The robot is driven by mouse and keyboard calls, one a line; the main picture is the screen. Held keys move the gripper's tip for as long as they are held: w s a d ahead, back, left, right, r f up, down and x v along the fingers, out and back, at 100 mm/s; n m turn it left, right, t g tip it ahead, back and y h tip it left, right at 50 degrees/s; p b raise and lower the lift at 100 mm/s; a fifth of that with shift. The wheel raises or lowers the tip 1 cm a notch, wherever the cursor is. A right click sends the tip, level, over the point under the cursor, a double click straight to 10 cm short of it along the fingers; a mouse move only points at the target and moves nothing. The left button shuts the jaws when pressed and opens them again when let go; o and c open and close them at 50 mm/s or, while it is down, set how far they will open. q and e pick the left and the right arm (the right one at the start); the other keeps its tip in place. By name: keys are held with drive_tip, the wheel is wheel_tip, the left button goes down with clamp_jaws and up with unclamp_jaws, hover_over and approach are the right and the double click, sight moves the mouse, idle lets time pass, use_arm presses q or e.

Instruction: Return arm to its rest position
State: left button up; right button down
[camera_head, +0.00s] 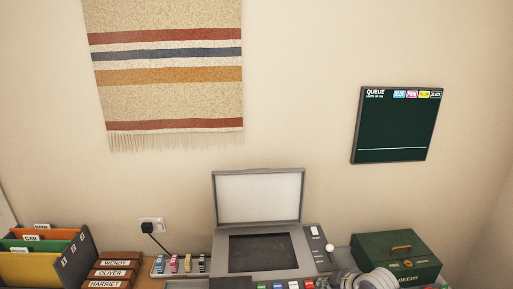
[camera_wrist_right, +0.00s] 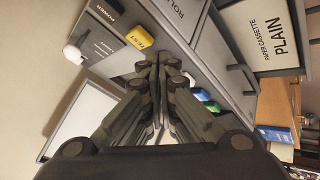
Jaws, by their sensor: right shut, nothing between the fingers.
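My right gripper (camera_wrist_right: 158,62) fills the middle of the right wrist view. Its dark fingers are together with nothing between them. It is over the grey copier-like machine, which stands with its lid (camera_head: 258,197) raised in the head view. The fingertips are near a yellow button marked TEST (camera_wrist_right: 140,38); I cannot tell whether they touch anything. My left gripper is in neither view.
The machine's white-knobbed lever (camera_wrist_right: 72,53) and paper cassette (camera_wrist_right: 262,35) are close by. A green deed box (camera_head: 400,257) stands at right, file folders (camera_head: 45,255) at left. Name boxes (camera_head: 115,268) and a tray of small blocks (camera_head: 180,265) sit between. The wall above is clear of arms.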

drive_tip(key=s+a+f+m+g, duration=0.15)
drive_tip(key=s+a, duration=0.25)
drive_tip(key=s, duration=0.5)
drive_tip(key=s+a+f+m+g, duration=0.1)
drive_tip(key=s+a+f+m, duration=0.2)
drive_tip(key=s, duration=0.6)
drive_tip(key=s+d+r+m+g+h, duration=0.1)
drive_tip(key=s+d+m, duration=0.15)
drive_tip(key=s, duration=0.65)
drive_tip(key=s+d+r+m+g+h, duration=0.1)
drive_tip(key=s+d+r+m+h, duration=0.15)
drive_tip(key=s, duration=0.65)
wheel_tip(320, 180, down, 33)
drive_tip(key=s+a+b, duration=0.1)
drive_tip(key=b, duration=0.6)
drive_tip(key=s+d+f+g+b, duration=0.1)
drive_tip(key=s+f+b, duration=0.2)
drive_tip(key=s+f, duration=0.5)
drive_tip(key=s+d+f+g+b, duration=0.1)
drive_tip(key=s+d+f+b, duration=0.1)
drive_tip(key=s+f, duration=0.7)
wheel_tip(320, 180, down, 7)
drive_tip(key=shift+s+r+y+b, duration=0.15)
drive_tip(key=shift+s+y+b, duration=0.15)
drive_tip(key=shift+b, duration=0.35)
